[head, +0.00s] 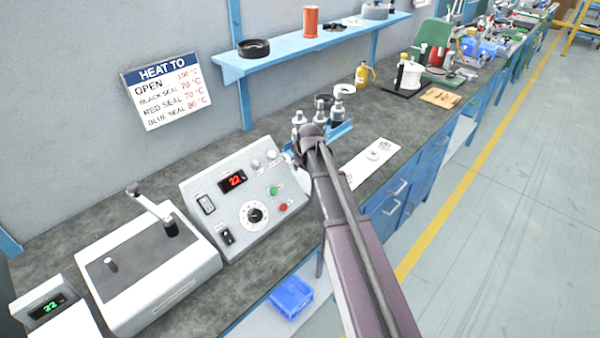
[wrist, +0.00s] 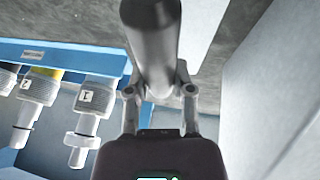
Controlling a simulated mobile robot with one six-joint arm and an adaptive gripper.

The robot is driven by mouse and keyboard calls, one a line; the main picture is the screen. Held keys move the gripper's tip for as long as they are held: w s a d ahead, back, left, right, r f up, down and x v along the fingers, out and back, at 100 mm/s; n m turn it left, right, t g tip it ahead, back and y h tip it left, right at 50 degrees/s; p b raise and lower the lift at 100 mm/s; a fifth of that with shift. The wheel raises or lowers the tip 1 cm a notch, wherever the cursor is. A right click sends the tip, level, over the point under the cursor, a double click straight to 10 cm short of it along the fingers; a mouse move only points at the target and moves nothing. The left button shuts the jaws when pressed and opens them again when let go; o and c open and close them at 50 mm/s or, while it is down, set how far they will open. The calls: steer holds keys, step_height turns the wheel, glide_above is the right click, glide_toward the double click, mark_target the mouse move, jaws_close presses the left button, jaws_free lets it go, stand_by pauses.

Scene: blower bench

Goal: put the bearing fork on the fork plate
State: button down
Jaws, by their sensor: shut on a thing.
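In the wrist view my gripper (wrist: 158,95) is shut on a thick, dark grey round handle (wrist: 155,45), which looks like the handle of the bearing fork. The fork's tines cannot be seen. In the head view my arm hides the gripper and what it holds, beside the control box near the blue rack. I cannot make out for sure which plate is the fork plate. A white plate (head: 358,172) with rings on it lies on the bench right of my arm. A small brown plate (head: 440,97) lies farther along the bench.
A blue rack (wrist: 75,55) holds numbered grey spindles (wrist: 95,97); they also show in the head view (head: 340,98). A grey control box (head: 233,200) and a press-like unit (head: 150,265) stand to the left. A blue shelf (head: 310,45) hangs above. A yellow bottle (head: 362,75) stands behind.

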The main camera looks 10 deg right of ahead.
mark_target(300, 177)
steer(key=shift+f+b, duration=1.1)
steer(key=shift+f, duration=0.3)
steer(key=shift+f, duration=0.1)
steer(key=shift+c, duration=2.4)
jaws_free()
steer(key=p+v, duration=1.1)
steer(key=v, duration=0.1)
steer(key=s+f+m+g+h, duration=0.1)
steer(key=s+m+g, duration=0.4)
steer(key=s, duration=1.8)
steer(key=m, duration=0.2)
steer(key=shift+s+f+m, duration=0.15)
steer(key=shift+f+m, duration=0.1)
steer(key=shift+m, duration=0.05)
